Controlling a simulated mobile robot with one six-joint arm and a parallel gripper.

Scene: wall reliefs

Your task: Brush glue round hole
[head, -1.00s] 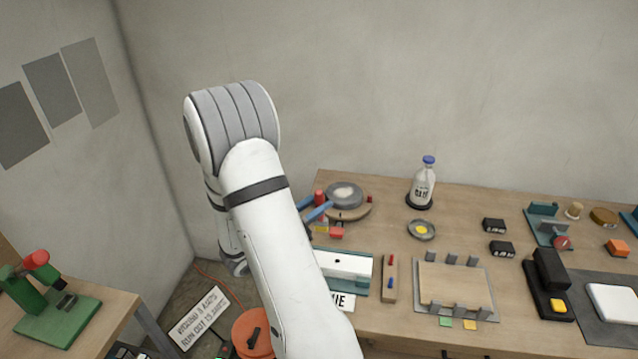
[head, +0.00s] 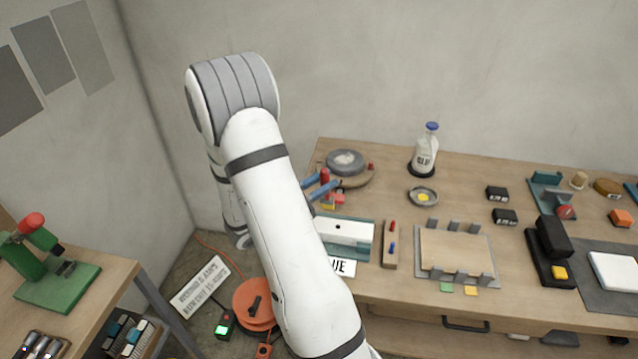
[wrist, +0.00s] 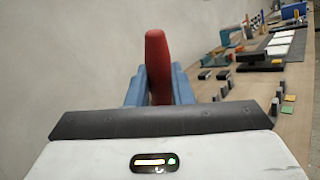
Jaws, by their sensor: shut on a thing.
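My gripper (wrist: 158,88) has blue fingers, shut on a red handle (wrist: 157,60) that stands upright between them in the wrist view. In the head view the fingers and the red handle (head: 325,176) show just right of my arm, over the bench's left part. The handle's lower end is hidden, so I cannot see bristles. A white block (head: 345,231) with a small dark hole (head: 338,227) on top lies in a teal holder, partly behind my arm. A glue bottle (head: 425,155) with a blue cap stands at the back. A grey dish (head: 423,197) holds something yellow.
A round board with a grey disc (head: 345,161) lies behind the gripper. A wooden strip with red and blue pegs (head: 391,244) and a clamped wooden board (head: 456,252) lie right of the holder. The wall is close behind the bench (head: 470,173).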

